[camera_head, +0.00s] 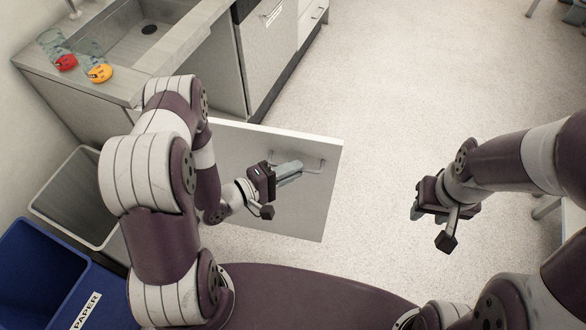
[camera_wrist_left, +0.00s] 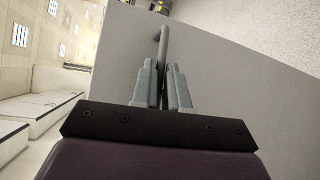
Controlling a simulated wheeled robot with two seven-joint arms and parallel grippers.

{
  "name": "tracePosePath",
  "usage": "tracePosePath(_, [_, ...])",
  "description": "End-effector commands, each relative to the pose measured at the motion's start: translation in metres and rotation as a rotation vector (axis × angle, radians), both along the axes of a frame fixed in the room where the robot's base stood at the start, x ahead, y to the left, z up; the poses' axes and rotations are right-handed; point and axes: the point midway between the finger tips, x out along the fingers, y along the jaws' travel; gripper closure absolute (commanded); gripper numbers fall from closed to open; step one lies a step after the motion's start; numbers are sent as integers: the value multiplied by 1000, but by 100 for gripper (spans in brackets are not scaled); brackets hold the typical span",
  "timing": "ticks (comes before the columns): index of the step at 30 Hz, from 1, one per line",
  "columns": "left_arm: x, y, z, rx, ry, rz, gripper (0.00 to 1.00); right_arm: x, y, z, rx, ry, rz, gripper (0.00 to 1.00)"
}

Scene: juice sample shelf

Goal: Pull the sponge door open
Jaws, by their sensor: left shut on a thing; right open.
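The sponge door (camera_head: 305,205) is a light grey cabinet door under the sink counter, standing swung out from the cabinet in the head view. Its metal bar handle (camera_head: 318,163) is on the face towards me. My left gripper (camera_head: 290,170) is shut on the handle. In the left wrist view, the two grey fingers (camera_wrist_left: 162,88) close around the handle (camera_wrist_left: 162,45) against the door (camera_wrist_left: 230,95). My right gripper (camera_head: 430,212) is open and empty over the floor at the right, away from the door. The cabinet inside is mostly hidden by my left arm.
Two glasses, one with red (camera_head: 58,50) and one with orange contents (camera_head: 95,62), stand on the counter (camera_head: 125,88) beside the sink (camera_head: 150,35). A grey bin (camera_head: 68,200) and a blue paper bin (camera_head: 45,270) stand at left.

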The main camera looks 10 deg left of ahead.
Motion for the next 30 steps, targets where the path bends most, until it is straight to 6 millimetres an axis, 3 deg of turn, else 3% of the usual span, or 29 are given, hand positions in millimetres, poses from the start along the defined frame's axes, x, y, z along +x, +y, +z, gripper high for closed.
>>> tracePosePath(11, [1, 2, 0, 1, -4, 4, 100, 0, 0, 0, 0, 0, 0, 60])
tracePosePath(12, [1, 2, 0, 1, -4, 4, 76, 0, 0, 0, 0, 0, 0, 60])
tracePosePath(13, [1, 1, 0, 1, -4, 4, 67, 0, 0, 0, 0, 0, 0, 60])
tracePosePath(14, [1, 1, 0, 1, -4, 4, 64, 0, 0, 0, 0, 0, 0, 60])
tracePosePath(23, [0, 3, 0, 1, -1, 3, 64, 0, 0, 0, 0, 0, 0, 60])
tracePosePath(30, [-27, 33, 6, 0, 0, 12, 64, 0, 0, 0, 0, 0, 0, 60])
